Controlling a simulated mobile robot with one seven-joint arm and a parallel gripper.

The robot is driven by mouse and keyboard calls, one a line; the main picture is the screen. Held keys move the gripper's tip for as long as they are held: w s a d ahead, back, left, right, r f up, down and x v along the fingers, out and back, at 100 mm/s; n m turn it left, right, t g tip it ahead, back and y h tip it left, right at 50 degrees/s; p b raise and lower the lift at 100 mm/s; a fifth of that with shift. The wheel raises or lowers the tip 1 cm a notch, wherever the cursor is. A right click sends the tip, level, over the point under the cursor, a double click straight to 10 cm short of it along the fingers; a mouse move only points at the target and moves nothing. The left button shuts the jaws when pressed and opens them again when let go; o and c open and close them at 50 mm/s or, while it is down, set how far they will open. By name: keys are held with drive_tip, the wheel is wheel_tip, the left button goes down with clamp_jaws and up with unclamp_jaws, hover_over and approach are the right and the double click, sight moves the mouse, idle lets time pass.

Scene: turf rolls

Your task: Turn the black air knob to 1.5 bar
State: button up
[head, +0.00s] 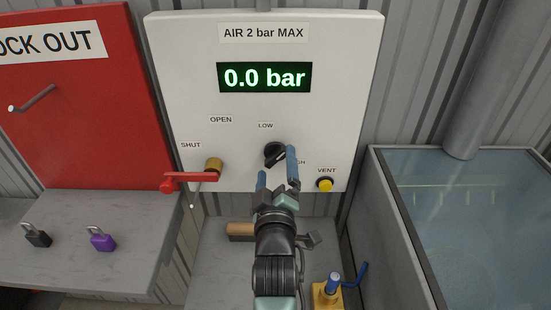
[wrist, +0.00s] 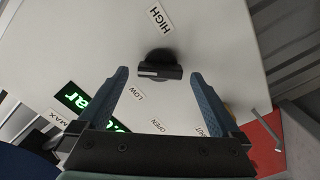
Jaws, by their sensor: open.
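The black air knob (head: 273,153) is on the white panel, below the LOW label and partly hidden by my gripper's finger in the head view. In the wrist view the knob (wrist: 159,66) shows its bar grip with a white mark at one end, between the LOW and HIGH labels. The green display (head: 264,77) reads 0.0 bar. My gripper (head: 277,167) is open in front of the panel. In the wrist view its two blue fingers (wrist: 158,80) lie either side of the knob's line, with their tips just short of it; I see no contact.
A red lever (head: 188,180) on a brass valve sits left of the knob. A yellow VENT button (head: 325,184) is to the right. A red LOCK OUT board (head: 75,100) and padlocks (head: 102,238) are at left. A water tank (head: 465,220) stands at right.

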sight(274, 152)
drive_tip(key=shift+w, duration=1.1)
drive_tip(key=shift+c, duration=0.2)
drive_tip(key=c, duration=1.3)
drive_tip(key=shift+o, duration=0.2)
drive_tip(key=shift+m, duration=0.3)
drive_tip(key=m+b, duration=0.1)
drive_tip(key=m, duration=0.2)
drive_tip(key=shift+f, duration=0.1)
drive_tip(key=shift+m+b, duration=0.4)
drive_tip(key=shift+m, duration=1.6)
